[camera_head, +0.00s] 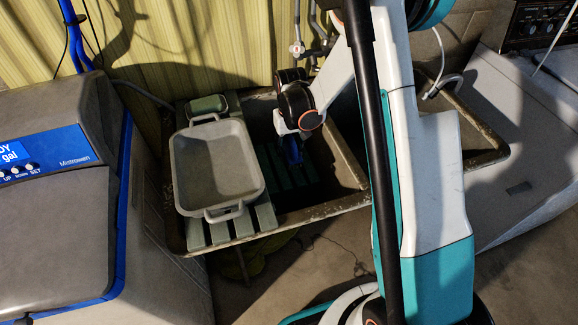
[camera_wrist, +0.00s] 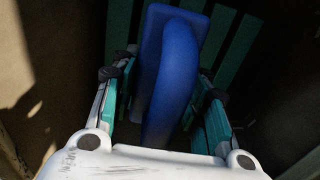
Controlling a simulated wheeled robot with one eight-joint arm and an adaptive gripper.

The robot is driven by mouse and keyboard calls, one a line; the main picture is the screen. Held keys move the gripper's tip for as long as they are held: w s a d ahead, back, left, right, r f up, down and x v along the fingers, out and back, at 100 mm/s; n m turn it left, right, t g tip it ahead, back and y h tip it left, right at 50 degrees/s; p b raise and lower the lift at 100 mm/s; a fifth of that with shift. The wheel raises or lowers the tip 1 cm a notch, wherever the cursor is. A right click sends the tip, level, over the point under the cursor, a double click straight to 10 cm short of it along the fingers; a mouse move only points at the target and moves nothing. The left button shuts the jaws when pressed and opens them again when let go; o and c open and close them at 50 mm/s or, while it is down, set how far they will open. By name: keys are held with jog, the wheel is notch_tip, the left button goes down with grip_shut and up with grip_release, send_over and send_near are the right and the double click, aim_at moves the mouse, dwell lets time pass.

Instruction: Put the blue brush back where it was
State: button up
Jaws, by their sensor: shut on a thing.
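The blue brush (camera_wrist: 175,70) fills the middle of the wrist view, between the two fingers of my gripper (camera_wrist: 165,95). My gripper is shut on it. In the head view the blue brush (camera_head: 292,150) shows as a small dark blue patch below my gripper (camera_head: 291,136), inside the sink area. Green slats (camera_wrist: 232,50) lie beyond the brush in the wrist view. I cannot tell whether the brush touches them. Part of the brush is hidden by my gripper in the head view.
A grey tub (camera_head: 218,165) with handles sits on green slats (camera_head: 265,218) over the left of the stone double sink (camera_head: 345,203). The water softener (camera_head: 60,190) stands left.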

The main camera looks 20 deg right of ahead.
jog(key=shift+f+b, duration=1.15)
jog(key=shift+f, duration=2.3)
jog(key=shift+f, duration=0.2)
jog(key=o, duration=1.3)
